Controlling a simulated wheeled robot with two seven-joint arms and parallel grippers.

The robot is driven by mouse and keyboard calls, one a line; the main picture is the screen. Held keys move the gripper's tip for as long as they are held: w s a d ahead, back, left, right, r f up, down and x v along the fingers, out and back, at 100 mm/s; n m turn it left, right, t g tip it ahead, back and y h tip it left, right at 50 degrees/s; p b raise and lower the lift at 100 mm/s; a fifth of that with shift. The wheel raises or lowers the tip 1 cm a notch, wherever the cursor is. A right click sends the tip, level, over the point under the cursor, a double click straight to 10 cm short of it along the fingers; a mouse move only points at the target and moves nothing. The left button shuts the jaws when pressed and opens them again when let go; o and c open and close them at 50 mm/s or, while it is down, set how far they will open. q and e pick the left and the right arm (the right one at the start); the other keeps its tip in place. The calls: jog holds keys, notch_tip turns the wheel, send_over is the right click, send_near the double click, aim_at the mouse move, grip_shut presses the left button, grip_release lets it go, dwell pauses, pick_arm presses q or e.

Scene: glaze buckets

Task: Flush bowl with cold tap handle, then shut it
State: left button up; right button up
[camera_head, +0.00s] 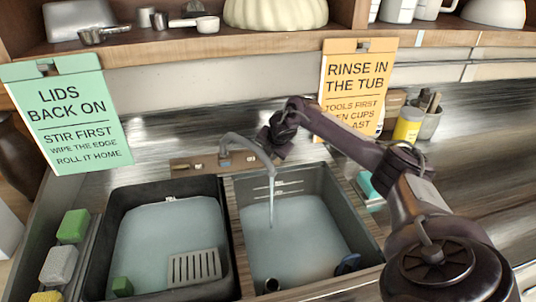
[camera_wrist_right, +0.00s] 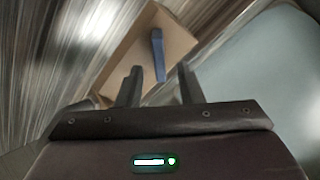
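A grey curved tap (camera_head: 245,143) stands on a wooden block (camera_head: 195,164) behind the basins. A stream of water (camera_head: 271,200) runs from its spout into the right bowl (camera_head: 233,200), which holds pale water. My right gripper (camera_head: 268,138) is behind the spout, and its fingertips are hard to make out there. In the right wrist view its fingers (camera_wrist_right: 159,75) are apart, with the blue tap handle (camera_wrist_right: 157,45) between and just beyond their tips. I cannot tell whether they touch it. My left gripper is not in view.
The left basin (camera_head: 228,255) holds water and a slotted grey rack (camera_head: 195,266). Sponges (camera_head: 73,226) lie along the left edge. Two sign cards (camera_head: 68,115) (camera_head: 350,85) hang from the shelf (camera_head: 250,44).

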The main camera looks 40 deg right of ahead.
jog(key=shift+x, duration=1.4)
jog(key=shift+c, duration=0.2)
grip_shut()
